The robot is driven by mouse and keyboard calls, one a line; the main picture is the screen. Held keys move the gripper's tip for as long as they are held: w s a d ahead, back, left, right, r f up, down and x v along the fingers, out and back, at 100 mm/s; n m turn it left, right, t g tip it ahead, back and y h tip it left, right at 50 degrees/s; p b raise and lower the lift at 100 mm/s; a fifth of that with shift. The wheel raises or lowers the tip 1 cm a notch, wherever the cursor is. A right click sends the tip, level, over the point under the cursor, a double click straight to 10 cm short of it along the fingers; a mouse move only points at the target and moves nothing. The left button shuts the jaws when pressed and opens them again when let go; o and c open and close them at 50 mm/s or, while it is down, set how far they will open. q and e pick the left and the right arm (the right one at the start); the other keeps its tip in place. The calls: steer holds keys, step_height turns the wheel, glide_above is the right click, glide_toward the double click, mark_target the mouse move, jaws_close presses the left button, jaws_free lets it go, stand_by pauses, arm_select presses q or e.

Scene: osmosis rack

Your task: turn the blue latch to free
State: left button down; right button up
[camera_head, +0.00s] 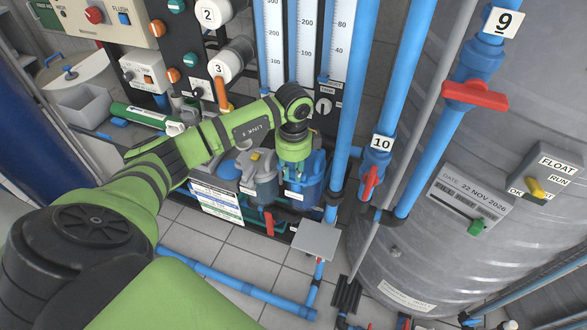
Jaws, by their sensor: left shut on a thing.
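My left arm comes in from the lower left, bends at its far joint and points down. Its green wrist ends over a blue housing (308,188). My left gripper (294,168) is mostly hidden behind that wrist, and its fingers cannot be made out singly. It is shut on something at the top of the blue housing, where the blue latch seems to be. The latch itself is hidden, so its angle cannot be told. My right gripper is not in view.
A grey housing (261,188) stands close left of the blue one. Blue pipes (353,110) and a red-handled valve marked 10 (371,183) rise on the right, before a large grey tank (470,200). A grey square plate (316,240) stands in front. Open floor tiles show below.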

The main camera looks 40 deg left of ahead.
mark_target(293, 173)
arm_select(q)
steer(key=c, duration=1.1)
jaws_free()
steer(key=shift+r, duration=0.1)
step_height(293, 173, up, 12)
steer(key=shift+f, duration=0.1)
